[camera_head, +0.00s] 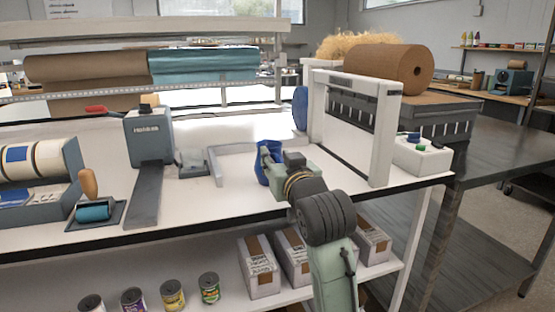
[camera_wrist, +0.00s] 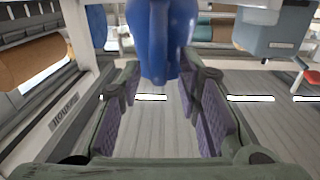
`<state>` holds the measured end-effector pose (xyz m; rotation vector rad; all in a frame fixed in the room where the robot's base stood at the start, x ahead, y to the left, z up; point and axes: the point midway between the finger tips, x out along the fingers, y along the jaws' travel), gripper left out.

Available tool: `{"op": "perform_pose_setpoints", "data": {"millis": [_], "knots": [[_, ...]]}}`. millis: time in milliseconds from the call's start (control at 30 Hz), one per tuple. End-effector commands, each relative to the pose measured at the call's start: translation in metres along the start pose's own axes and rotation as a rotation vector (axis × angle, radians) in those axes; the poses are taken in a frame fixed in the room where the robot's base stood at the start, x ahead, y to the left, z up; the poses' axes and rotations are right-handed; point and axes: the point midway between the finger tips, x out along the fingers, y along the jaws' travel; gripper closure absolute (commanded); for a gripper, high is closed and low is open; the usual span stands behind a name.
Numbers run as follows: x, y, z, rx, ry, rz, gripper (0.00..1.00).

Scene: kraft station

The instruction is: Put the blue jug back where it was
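The blue jug (camera_head: 262,174) is at the middle of the white bench in the head view, partly covered by my gripper (camera_head: 270,158). In the wrist view the jug (camera_wrist: 162,35) fills the top centre, between the tips of my gripper (camera_wrist: 161,68). The two fingers are spread by about the jug's width, and their tips appear to meet its sides. The jug looks about upright. I cannot tell whether its base touches the bench (camera_head: 235,203). Part of the jug is cut off by the wrist frame's top edge.
A white frame (camera_head: 382,140) stands right of the jug, with a blue disc (camera_head: 300,108) behind it. A grey bracket (camera_head: 213,168) and a grey machine (camera_head: 150,135) are to the left. A white button box (camera_head: 422,158) is at the right. Boxes and cans stand on the lower shelf.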

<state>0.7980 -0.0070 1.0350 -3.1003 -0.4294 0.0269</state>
Motion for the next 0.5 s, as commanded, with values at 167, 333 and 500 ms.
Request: {"op": "perform_pose_setpoints", "data": {"millis": [167, 333, 500], "knots": [[-0.012, 0.001, -0.002, 0.000, 0.002, 0.002, 0.69], [-0.046, 0.001, -0.002, -0.001, 0.005, 0.002, 0.69], [-0.083, 0.001, -0.003, -0.002, 0.004, 0.002, 0.69]]}}
